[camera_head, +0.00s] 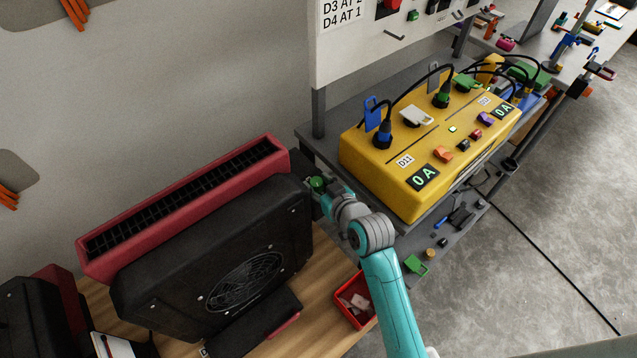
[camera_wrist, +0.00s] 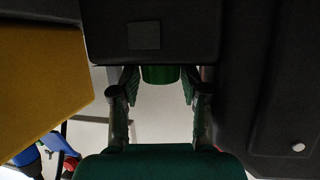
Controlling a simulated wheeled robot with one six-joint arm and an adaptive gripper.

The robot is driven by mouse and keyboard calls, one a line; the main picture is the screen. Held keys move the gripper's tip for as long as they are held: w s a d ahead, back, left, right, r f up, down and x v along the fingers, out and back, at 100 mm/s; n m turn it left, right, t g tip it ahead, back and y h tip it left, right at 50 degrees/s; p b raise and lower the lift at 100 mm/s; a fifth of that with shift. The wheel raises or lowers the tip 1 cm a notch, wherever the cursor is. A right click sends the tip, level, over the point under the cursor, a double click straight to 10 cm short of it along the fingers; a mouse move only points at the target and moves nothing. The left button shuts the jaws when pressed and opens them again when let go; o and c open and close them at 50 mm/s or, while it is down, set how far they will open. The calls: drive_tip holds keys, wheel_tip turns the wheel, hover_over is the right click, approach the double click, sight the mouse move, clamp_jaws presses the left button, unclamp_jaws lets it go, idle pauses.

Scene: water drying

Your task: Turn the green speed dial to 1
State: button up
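The green speed dial (camera_head: 317,183) shows at the right end of the black and red dryer unit (camera_head: 215,260), right by the end of my arm in the head view. In the wrist view, the green dial (camera_wrist: 160,75) shows at the lower edge of a black housing. My gripper (camera_wrist: 160,88) has one finger on each side of the dial, with a narrow gap visible to either side. The fingers look open around it, not pressed on it. The dial's markings and pointer are hidden in both views.
A yellow power box (camera_head: 430,150) with plugs and "0 A" displays stands on a grey shelf right of my arm. A red bin (camera_head: 352,303) sits on the wooden table below my arm. A white panel (camera_head: 360,50) rises behind.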

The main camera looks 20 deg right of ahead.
drive_tip(key=shift+d+n+y, duration=0.1)
drive_tip(key=shift+n+y, duration=0.3)
drive_tip(key=shift+y, duration=0.2)
